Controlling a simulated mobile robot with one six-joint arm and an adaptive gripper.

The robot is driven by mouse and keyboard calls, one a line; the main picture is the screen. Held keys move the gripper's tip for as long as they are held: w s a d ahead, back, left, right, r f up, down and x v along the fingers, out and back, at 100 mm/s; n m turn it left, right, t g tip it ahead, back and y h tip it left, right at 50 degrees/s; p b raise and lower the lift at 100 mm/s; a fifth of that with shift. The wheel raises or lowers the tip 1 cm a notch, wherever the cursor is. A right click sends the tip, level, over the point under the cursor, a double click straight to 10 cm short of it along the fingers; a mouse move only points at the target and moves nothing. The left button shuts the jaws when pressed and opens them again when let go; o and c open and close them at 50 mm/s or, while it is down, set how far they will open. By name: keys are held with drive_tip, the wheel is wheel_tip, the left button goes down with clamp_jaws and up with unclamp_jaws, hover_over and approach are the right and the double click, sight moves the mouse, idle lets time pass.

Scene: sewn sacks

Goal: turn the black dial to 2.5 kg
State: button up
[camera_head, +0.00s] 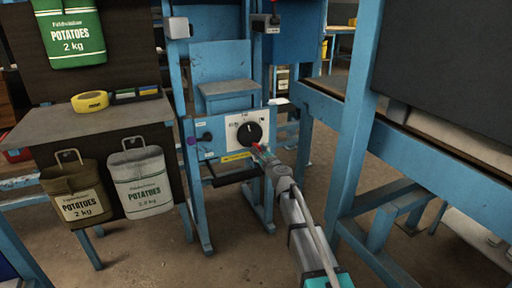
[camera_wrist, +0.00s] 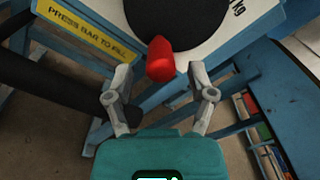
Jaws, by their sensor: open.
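The black dial (camera_head: 249,134) is on a white panel (camera_head: 228,129) on the blue machine. It shows a pale mark near its top. The printed scale is too small to read in the head view. The dial is cut off at the top of the wrist view (camera_wrist: 178,12), with "kg" lettering to its right. My gripper (camera_wrist: 161,70) is open, its fingers apart just below the dial. A red piece (camera_wrist: 160,60) shows between the fingertips, overlapping the dial's lower edge; I cannot tell what it belongs to. In the head view my gripper (camera_head: 262,154) partly hides the panel below the dial.
A yellow "PRESS BAR TO FILL" label (camera_wrist: 92,30) is left of the dial, near a dark bar (camera_wrist: 70,85). Potato sacks (camera_head: 142,182) hang at the left, below a shelf (camera_head: 60,130) with yellow tape (camera_head: 90,101). A blue post (camera_head: 352,150) stands close right of my arm.

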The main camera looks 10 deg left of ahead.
sight(253, 137)
drive_tip(key=shift+x, duration=2.25)
clamp_jaws()
